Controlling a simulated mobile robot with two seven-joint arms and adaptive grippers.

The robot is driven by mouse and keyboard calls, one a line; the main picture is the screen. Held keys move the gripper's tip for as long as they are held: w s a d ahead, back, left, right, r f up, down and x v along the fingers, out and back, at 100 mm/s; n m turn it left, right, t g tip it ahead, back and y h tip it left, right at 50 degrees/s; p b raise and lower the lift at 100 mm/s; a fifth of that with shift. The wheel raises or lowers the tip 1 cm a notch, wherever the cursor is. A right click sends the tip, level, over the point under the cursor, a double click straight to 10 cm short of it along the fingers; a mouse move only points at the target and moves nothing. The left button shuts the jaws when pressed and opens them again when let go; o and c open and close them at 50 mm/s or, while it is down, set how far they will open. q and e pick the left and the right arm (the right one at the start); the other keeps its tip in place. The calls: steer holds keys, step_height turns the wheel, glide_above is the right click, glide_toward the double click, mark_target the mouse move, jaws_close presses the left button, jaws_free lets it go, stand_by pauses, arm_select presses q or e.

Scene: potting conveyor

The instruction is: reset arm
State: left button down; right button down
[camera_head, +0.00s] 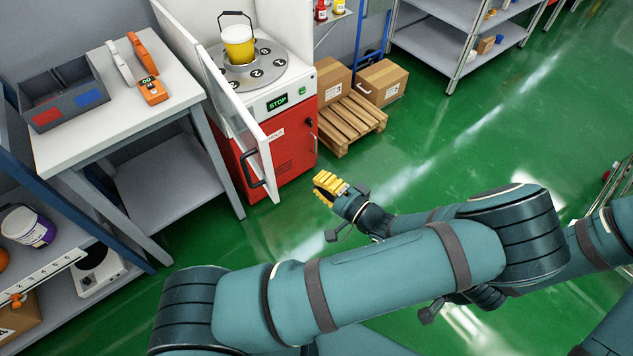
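My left arm reaches in from the lower left, bends at the elbow on the right, and its forearm points back left. Its gripper (328,187), with yellow fingers, hangs over the green floor in front of the red cabinet. The fingers look close together, but at this size I cannot tell whether they are open or shut. No held object can be made out. It is apart from the cabinet and the boxes. My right gripper is not in view.
A red-and-white machine (279,145) has its clear door swung open; a yellow bucket (238,44) stands on its turntable. A table (115,103) holds a grey bin (65,93) and an orange device (152,91). Cartons (381,82) sit by a pallet (349,122). Green floor is free at upper right.

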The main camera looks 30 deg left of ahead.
arm_select(q)
steer(key=shift+s+d, duration=0.15)
steer(key=shift+f, duration=0.1)
steer(key=s+d+f+n+g+h, duration=0.1)
steer(key=s+d+f+g+h, duration=0.2)
steer(key=s+f+g+h, duration=1)
steer(key=s+d+n+t+h, duration=0.1)
steer(key=d+n+t+h, duration=0.1)
steer(key=d+t+h, duration=0.45)
steer(key=w+r+n+t+h, duration=0.1)
steer(key=w+r+t, duration=0.1)
steer(key=w, duration=0.4)
steer(key=shift+d+r+t+h, duration=0.3)
steer(key=shift+r+t+h, duration=0.05)
steer(key=shift+t, duration=0.5)
